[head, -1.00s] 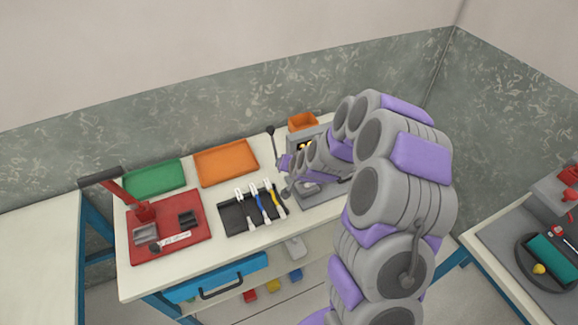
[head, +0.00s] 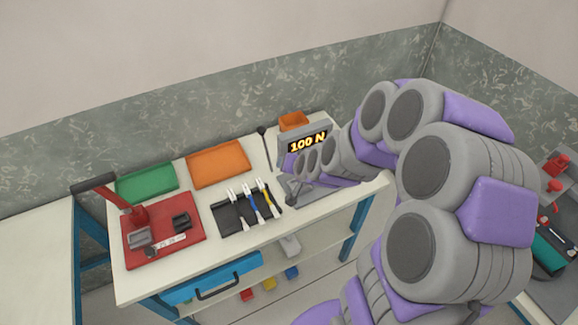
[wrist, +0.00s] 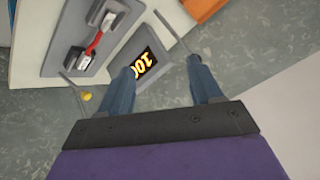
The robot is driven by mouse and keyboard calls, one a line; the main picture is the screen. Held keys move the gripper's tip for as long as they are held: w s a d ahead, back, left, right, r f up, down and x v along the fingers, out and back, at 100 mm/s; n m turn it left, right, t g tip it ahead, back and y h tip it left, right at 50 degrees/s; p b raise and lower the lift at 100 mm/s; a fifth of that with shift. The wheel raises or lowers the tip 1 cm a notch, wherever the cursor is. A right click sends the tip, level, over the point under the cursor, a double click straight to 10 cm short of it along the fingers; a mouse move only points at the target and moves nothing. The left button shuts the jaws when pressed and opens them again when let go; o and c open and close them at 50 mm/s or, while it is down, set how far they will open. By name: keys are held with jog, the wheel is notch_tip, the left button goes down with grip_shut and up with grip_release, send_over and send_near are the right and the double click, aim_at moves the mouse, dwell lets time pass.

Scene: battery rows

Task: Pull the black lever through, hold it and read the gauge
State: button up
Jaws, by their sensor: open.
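The gauge (head: 307,142) stands at the right end of the bench, and its lit display reads 100 N. In the wrist view the display (wrist: 145,63) is upside down and partly covered by a finger. A lever (head: 263,132) with a dark ball end stands left of the gauge. In the wrist view its thin rod (wrist: 171,31) runs toward the right finger, where its end is hidden. My gripper (wrist: 162,72) is open, its two blue-grey fingers apart, with nothing seen held between them. In the head view my arm hides the fingers.
A clamp holder with a red piece (wrist: 93,45) sits on the grey plate beside the gauge. A thin rod with a yellow ball (wrist: 87,97) is on its other side. Orange tray (head: 218,163), green tray (head: 147,184), tool mat (head: 230,222) and red press (head: 190,238) fill the bench leftward.

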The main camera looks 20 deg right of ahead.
jog(key=shift+b+v, duration=1.6)
jog(key=shift+v, duration=0.3)
jog(key=s+a+r+n+g, duration=0.1)
jog(key=s+r+g, duration=0.1)
jog(key=s, duration=0.9)
jog(key=s+a+r+n+g, duration=0.1)
jog(key=s+g, duration=0.4)
jog(key=s, duration=0.6)
jog(key=s+a+r+n+g+h, duration=0.1)
jog(key=s+r+n+g, duration=0.1)
jog(key=s, duration=0.9)
jog(key=shift+r+n+g, duration=0.35)
jog(key=shift+n+g, duration=0.15)
jog(key=shift+g, duration=0.3)
jog(key=shift+w+d, duration=0.1)
